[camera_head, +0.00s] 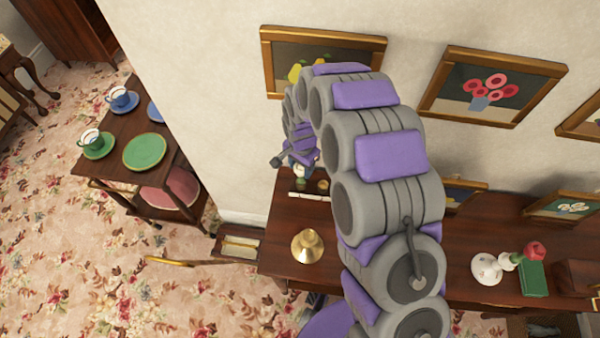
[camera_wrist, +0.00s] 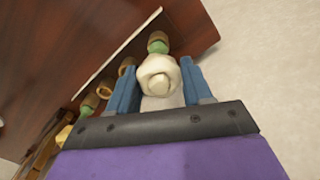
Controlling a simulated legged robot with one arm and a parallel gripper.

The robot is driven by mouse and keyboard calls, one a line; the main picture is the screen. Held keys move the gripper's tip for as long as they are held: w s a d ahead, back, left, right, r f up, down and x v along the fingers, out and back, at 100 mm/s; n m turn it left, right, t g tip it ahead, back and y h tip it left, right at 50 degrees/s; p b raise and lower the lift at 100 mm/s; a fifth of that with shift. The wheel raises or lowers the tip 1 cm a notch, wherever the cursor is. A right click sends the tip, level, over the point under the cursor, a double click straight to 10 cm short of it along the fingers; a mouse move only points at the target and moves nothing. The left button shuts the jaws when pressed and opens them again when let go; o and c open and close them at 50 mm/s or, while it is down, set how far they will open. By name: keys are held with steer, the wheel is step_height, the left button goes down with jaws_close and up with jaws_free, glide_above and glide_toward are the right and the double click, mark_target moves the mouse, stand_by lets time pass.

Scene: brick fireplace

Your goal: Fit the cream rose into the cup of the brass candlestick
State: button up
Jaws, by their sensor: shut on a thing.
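The cream rose (camera_wrist: 159,78) is between the blue fingers of my gripper (camera_wrist: 160,88), which is shut on it. A green part shows just beyond the bloom in the wrist view; I cannot tell if it belongs to the rose. In the head view my gripper (camera_head: 300,162) is over the far left part of the wooden shelf, partly hidden by my arm. A brass piece (camera_head: 308,246), which looks like the candlestick, stands on the shelf nearer the camera, apart from the gripper. Its cup is not clear.
Small brown and green items lie below the gripper on the shelf (camera_head: 281,222). A white piece (camera_head: 487,268), a red rose (camera_head: 535,250) and a green block (camera_head: 531,279) are at the right. Framed pictures hang on the wall (camera_head: 415,50). A side table (camera_head: 112,193) holds dishes.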

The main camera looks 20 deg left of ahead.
steer(key=shift+d+r, duration=0.15)
steer(key=shift+d, duration=0.25)
steer(key=shift+c, duration=1)
steer(key=shift+a, duration=0.4)
steer(key=shift+c, duration=0.2)
steer(key=shift+a, duration=0.45)
steer(key=c, duration=0.3)
steer(key=shift+d+r, duration=0.35)
steer(key=shift+c, duration=0.3)
steer(key=shift+r+p, duration=0.5)
steer(key=shift+r, duration=0.6)
steer(key=shift+r, duration=0.75)
